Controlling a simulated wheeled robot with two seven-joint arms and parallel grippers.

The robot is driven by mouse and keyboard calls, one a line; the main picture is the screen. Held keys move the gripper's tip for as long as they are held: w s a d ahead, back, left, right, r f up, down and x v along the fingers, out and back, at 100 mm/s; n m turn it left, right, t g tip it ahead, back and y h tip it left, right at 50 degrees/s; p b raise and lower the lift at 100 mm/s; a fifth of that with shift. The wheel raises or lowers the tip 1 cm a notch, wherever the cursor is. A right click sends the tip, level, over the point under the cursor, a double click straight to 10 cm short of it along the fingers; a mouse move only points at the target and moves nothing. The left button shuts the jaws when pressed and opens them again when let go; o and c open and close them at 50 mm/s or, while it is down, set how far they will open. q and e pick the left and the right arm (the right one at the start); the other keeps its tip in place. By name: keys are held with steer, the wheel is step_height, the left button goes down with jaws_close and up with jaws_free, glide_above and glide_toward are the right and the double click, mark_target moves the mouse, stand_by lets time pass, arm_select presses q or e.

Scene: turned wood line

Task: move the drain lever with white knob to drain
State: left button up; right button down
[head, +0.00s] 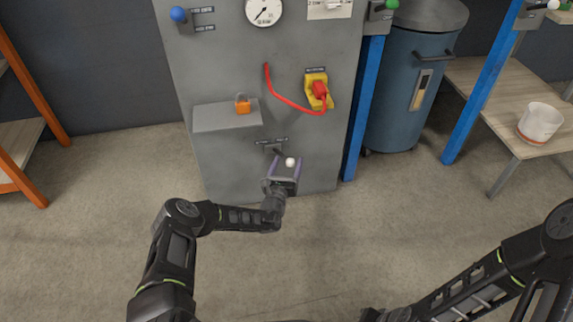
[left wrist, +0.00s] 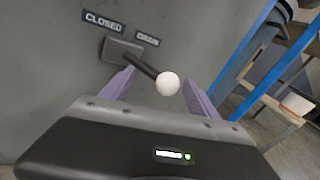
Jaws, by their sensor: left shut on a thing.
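The drain lever (left wrist: 143,67) is a dark rod with a white knob (left wrist: 167,83), coming out of a small grey mount low on the grey cabinet. In the left wrist view the rod slants toward the right, the DRAIN label's side. The CLOSED label (left wrist: 103,21) is left of the DRAIN label (left wrist: 147,38). The white knob (head: 290,162) also shows in the head view. My left gripper (head: 286,163) has its purple fingers either side of the lever and is shut on it. The finger contact is hard to see. My right gripper is out of view.
A blue bin (head: 400,90) stands right. The floor in front is clear.

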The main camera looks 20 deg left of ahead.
arm_select(q)
steer(key=shift+w+d+r, duration=0.45)
steer(key=shift+w+r, duration=0.05)
steer(key=shift+r, duration=0.3)
steer(key=shift+s+f+p, duration=0.15)
steer(key=shift+s+p, duration=0.25)
steer(key=s+f+p, duration=0.1)
steer(key=s+p, duration=0.1)
steer(key=s, duration=0.6)
steer(key=shift+p, duration=0.35)
steer(key=shift+a+f, duration=0.1)
